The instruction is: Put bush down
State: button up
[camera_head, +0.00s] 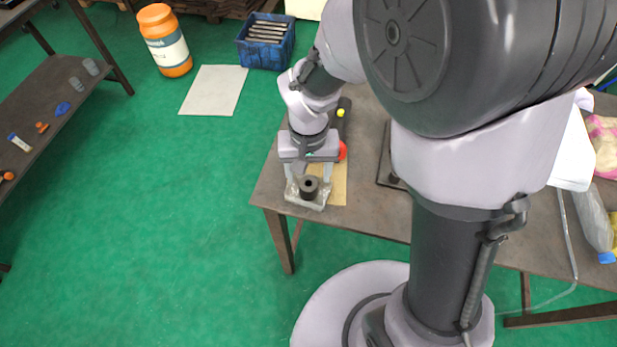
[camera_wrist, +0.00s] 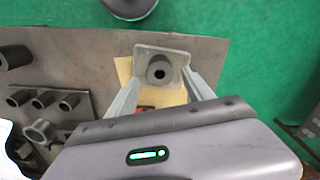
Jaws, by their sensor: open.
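The bush (camera_head: 310,187) is a short dark cylinder with a hole in its top. It stands upright in a small light grey square tray (camera_head: 319,203) near the front left corner of the brown table. My gripper (camera_head: 309,180) is over the tray, open, with a finger on either side of the bush. In the wrist view the bush (camera_wrist: 158,73) shows in the grey tray (camera_wrist: 143,51), between my spread fingers (camera_wrist: 162,80). A gap shows between the bush and each finger. The bush's lower part is hidden in the head view.
A tan mat (camera_head: 340,188) lies under the tray. A red object (camera_head: 342,150) is close behind my gripper. In the wrist view, several dark tubes (camera_wrist: 43,98) and a grey ring-like part (camera_wrist: 39,132) are on the left. The table edge is close by the tray.

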notch_tip(320, 180, up, 14)
jog(key=s+d+m+t+p, duration=0.1)
jog(key=s+d+t+p, duration=0.1)
jog(key=d, duration=0.1)
jog(key=s+d+r+m+t+y, duration=0.2)
jog(key=s+d+r+t, duration=0.1)
jog(key=s+r, duration=0.5)
jog(key=shift+s+d+r+m+t, duration=0.15)
jog(key=shift+s+d+m+t, duration=0.25)
jog(key=shift+s, duration=0.35)
notch_tip(320, 180, down, 8)
jog(key=b, duration=0.8)
